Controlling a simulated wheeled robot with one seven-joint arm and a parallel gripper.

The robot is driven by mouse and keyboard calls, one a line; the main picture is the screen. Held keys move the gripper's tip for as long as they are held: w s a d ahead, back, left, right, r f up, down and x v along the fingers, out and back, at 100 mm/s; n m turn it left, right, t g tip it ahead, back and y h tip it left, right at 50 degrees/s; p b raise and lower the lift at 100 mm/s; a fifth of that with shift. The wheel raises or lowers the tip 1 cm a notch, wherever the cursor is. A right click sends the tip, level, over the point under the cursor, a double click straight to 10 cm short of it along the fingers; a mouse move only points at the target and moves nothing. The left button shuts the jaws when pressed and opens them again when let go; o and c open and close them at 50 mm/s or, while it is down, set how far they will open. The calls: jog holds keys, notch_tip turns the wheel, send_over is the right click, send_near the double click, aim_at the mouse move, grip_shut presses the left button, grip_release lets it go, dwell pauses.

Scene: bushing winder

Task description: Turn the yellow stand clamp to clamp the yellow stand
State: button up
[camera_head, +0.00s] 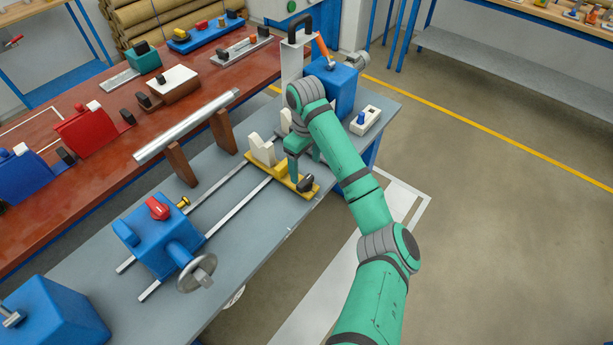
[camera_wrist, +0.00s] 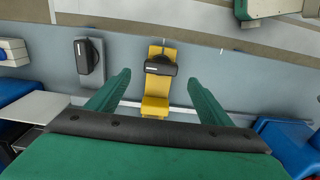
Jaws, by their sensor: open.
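The yellow stand (camera_head: 270,171) sits across two rails on the grey bench and carries a cream V-shaped block (camera_head: 262,150). Its clamp, a black handle (camera_head: 306,183), is at the stand's near right end. In the wrist view the clamp handle (camera_wrist: 160,67) lies crosswise on the yellow stand (camera_wrist: 155,106). My gripper (camera_wrist: 158,77) is open and empty, its two green fingers apart on either side of the yellow stand in the picture. I cannot tell whether they touch anything. In the head view my gripper (camera_head: 298,165) is beside the clamp handle and partly hides the stand.
A blue headstock (camera_head: 168,232) with a handwheel (camera_head: 197,274) stands at the rails' near end. A blue block (camera_head: 335,86) stands behind my arm. A grey plate with another black handle (camera_wrist: 84,58) is left of the clamp. A metal bar (camera_head: 187,126) rests on brown supports.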

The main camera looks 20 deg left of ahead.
aim_at(305, 180)
jog(key=f, duration=0.5)
jog(key=shift+s+a+f, duration=0.15)
jog(key=shift+a+f, duration=0.05)
jog(key=shift+f, duration=0.1)
jog(key=shift+d+f, duration=0.2)
jog(key=shift+f, duration=0.3)
jog(key=c, duration=1)
